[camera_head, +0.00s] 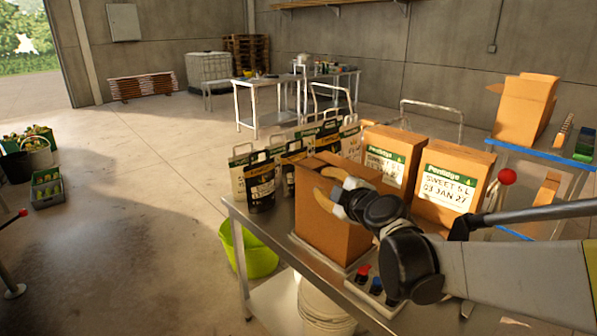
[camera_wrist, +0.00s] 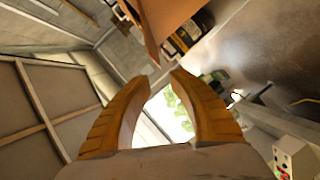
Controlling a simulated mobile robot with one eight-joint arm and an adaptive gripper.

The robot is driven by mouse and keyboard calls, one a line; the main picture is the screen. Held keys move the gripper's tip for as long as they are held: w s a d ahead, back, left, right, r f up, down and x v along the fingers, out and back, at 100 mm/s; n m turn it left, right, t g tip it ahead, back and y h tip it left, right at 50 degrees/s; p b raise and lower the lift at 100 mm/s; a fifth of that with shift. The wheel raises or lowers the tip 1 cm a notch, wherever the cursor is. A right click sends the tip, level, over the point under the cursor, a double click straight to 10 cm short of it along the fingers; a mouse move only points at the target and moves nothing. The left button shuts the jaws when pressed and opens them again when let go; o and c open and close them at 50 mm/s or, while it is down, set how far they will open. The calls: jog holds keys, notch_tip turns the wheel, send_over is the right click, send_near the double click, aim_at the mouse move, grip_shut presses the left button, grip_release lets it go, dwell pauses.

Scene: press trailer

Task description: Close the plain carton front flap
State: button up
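The plain carton (camera_head: 327,232) is a brown, unlabelled box standing upright on the metal table's (camera_head: 262,222) near part. Its upper edge shows behind my gripper, and my arm hides part of its right side. I cannot clearly make out the state of the front flap. My gripper (camera_head: 324,187), with orange-tan fingers, is at the carton's upper part in the head view. In the wrist view the fingers (camera_wrist: 160,95) stand apart with nothing between them. A brown carton panel (camera_wrist: 155,30) shows beyond the fingertips there; contact cannot be told.
Two labelled cartons (camera_head: 446,187) stand behind and right of the plain one. Several black-and-white pouches (camera_head: 262,182) stand left and behind. A control box with red and blue buttons (camera_head: 362,273) sits at the table's front. A lime tub (camera_head: 250,252) is on the floor.

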jog(key=b+x, duration=0.1)
jog(key=x, duration=0.4)
jog(key=b+x, duration=0.2)
jog(key=x, duration=0.4)
jog(key=shift+w+r, duration=0.2)
jog(key=shift+w, duration=0.05)
jog(key=shift+d, duration=0.1)
grip_shut()
